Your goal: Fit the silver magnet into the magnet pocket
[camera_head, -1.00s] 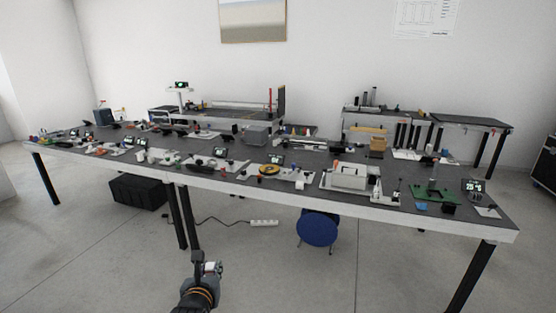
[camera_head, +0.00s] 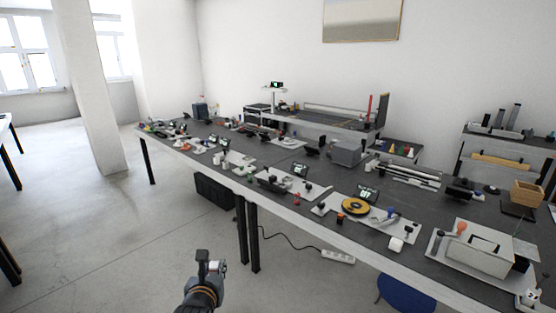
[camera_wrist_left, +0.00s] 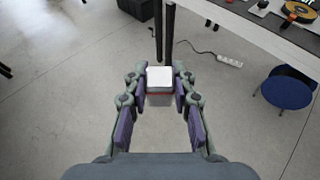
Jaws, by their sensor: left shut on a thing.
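My left gripper (camera_head: 217,267) is low in front of the table, over open floor and apart from the tabletop. In the left wrist view its fingers (camera_wrist_left: 160,96) are shut on a small silver block (camera_wrist_left: 159,76) with a white-looking top face and a thin red band, which I take for the silver magnet. The held magnet also shows as a small pale spot in the head view. I cannot pick out the magnet pocket among the small fixtures on the table. My right gripper is not in view.
A long dark table (camera_head: 420,195) crosses the view, crowded with small fixtures, a yellow-ringed disc (camera_head: 355,206) and a pale box fixture (camera_head: 481,250). Beneath it are a blue stool (camera_head: 405,292), a power strip (camera_head: 338,257) and a dark box (camera_head: 213,190). The left floor is clear.

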